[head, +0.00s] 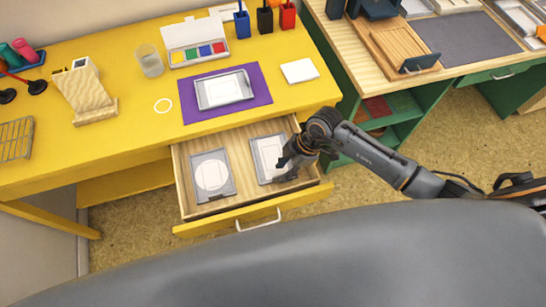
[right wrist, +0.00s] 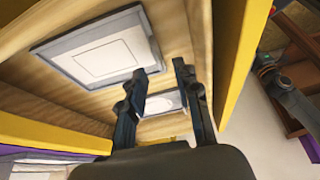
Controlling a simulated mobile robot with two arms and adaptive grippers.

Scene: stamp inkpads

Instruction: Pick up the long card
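The open drawer (head: 232,215) holds two grey trays. The right tray (head: 268,158) bears a white rectangular card; the same tray shows large in the right wrist view (right wrist: 100,57). Another grey tray with a white card (head: 223,89) lies on the purple mat. I cannot tell which is the long card. My left gripper is out of view.
The drawer's walls and yellow front surround the trays. On the yellow table stand a paint box (head: 197,52), a glass (head: 150,61), a white pad (head: 299,71), a wooden holder (head: 86,92) and a wire rack (head: 15,139). A green-legged table stands at right.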

